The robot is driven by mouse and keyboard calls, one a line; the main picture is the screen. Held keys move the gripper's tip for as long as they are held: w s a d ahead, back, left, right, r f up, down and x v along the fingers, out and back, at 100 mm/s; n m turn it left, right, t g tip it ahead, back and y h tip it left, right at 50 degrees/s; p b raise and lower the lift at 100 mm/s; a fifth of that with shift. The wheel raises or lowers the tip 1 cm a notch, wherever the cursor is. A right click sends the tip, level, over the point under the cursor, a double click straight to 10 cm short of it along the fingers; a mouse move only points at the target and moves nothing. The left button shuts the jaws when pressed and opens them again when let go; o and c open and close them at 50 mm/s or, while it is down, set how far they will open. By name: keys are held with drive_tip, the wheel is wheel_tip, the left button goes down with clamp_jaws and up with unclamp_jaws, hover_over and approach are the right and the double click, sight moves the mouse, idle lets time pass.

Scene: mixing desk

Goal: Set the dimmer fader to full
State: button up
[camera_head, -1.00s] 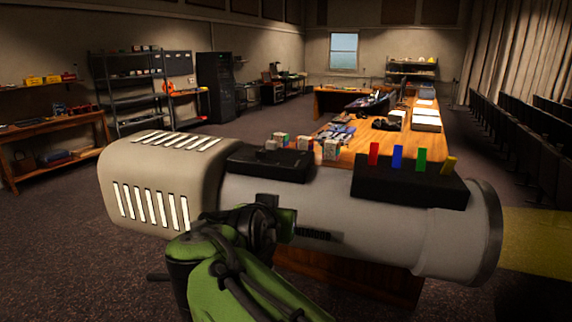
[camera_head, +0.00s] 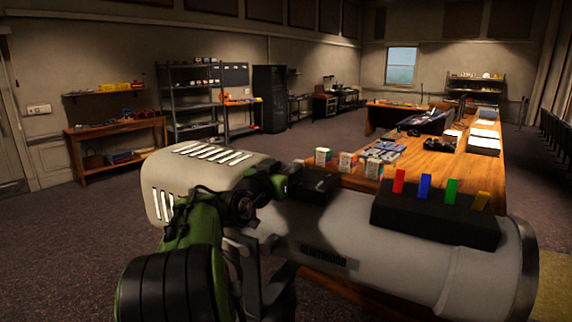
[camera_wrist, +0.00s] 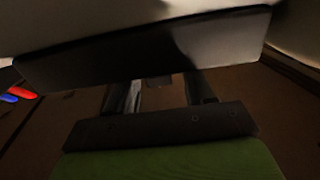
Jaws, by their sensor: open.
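A large grey spotlight-like housing (camera_head: 400,248) lies across the foreground. A small black box (camera_head: 318,187) sits on its top, beside the vented rear end. The fader itself is not clear in the head view. My gripper (camera_head: 284,186) is at the left side of this small box, partly hidden by my green wrist. In the wrist view my gripper (camera_wrist: 160,95) has its two dark fingers apart. A small dark tab (camera_wrist: 158,82) shows between them, at the lower edge of a dark panel (camera_wrist: 150,58). I cannot tell whether it is the fader or whether the fingers touch it.
A longer black box (camera_head: 435,218) with red, blue, green and yellow tabs stands on the housing at right. A wooden desk (camera_head: 450,165) with small boxes and papers is behind. Shelves (camera_head: 190,105) and a workbench (camera_head: 115,135) line the left wall. The floor at left is clear.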

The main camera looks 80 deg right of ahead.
sight(305, 181)
drive_tip(key=shift+s+d, duration=0.1)
drive_tip(key=shift+d, duration=0.3)
clamp_jaws()
drive_tip(key=shift+s, duration=0.1)
drive_tip(key=s+b, duration=0.1)
drive_tip(key=s, duration=0.1)
drive_tip(key=s+a+b, duration=0.1)
drive_tip(key=s, duration=0.1)
drive_tip(key=shift+s+a+f+b, duration=0.1)
drive_tip(key=shift+s+f+b, duration=0.05)
drive_tip(key=shift+s+b, duration=0.2)
drive_tip(key=shift+w, duration=0.1)
